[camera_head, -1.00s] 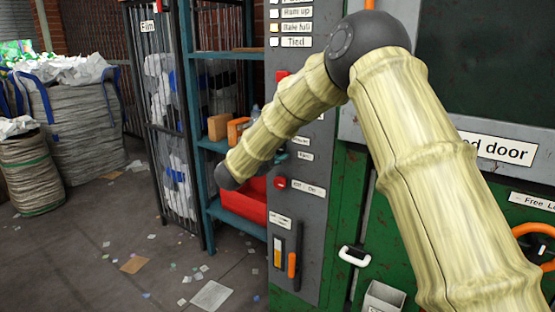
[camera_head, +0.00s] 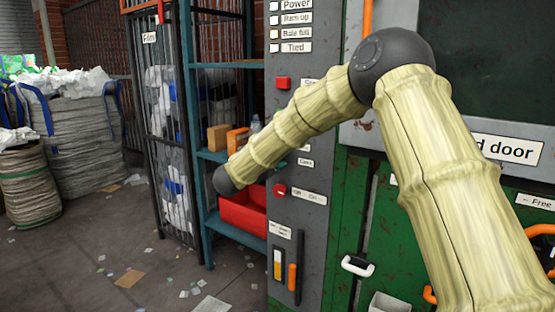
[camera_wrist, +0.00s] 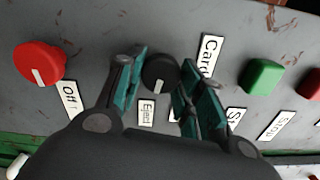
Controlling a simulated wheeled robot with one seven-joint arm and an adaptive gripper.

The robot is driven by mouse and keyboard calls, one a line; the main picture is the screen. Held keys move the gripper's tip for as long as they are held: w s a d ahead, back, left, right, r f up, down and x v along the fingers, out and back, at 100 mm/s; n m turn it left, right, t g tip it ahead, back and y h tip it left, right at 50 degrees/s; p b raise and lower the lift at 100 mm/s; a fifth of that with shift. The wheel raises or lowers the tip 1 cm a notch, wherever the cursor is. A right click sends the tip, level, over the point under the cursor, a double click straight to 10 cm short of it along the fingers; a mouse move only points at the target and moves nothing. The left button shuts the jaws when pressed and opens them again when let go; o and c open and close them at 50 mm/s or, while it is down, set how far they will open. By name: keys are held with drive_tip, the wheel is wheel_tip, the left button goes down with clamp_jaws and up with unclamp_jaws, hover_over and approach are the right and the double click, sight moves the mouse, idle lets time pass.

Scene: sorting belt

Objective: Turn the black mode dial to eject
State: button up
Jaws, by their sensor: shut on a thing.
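The black mode dial (camera_wrist: 160,73) is on the grey panel in the wrist view, between the two teal-padded fingers of my gripper (camera_wrist: 162,80). My gripper is shut on the dial, one finger on each side. A small white mark shows at the dial's lower edge, toward the "Eject" label (camera_wrist: 146,112). Another label below the dial is mostly covered by the right finger. In the head view my arm hides the dial and gripper.
In the wrist view a red knob (camera_wrist: 40,63) with an "Off" label is at left, and a green button (camera_wrist: 262,76) at right. In the head view a blue shelf (camera_head: 225,157) with a red bin (camera_head: 243,212) stands left of the grey panel (camera_head: 312,232).

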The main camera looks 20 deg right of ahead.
drive_tip(key=shift+f, duration=0.15)
drive_tip(key=o, duration=1)
drive_tip(key=shift+s+d, duration=0.1)
drive_tip(key=v, duration=1.2)
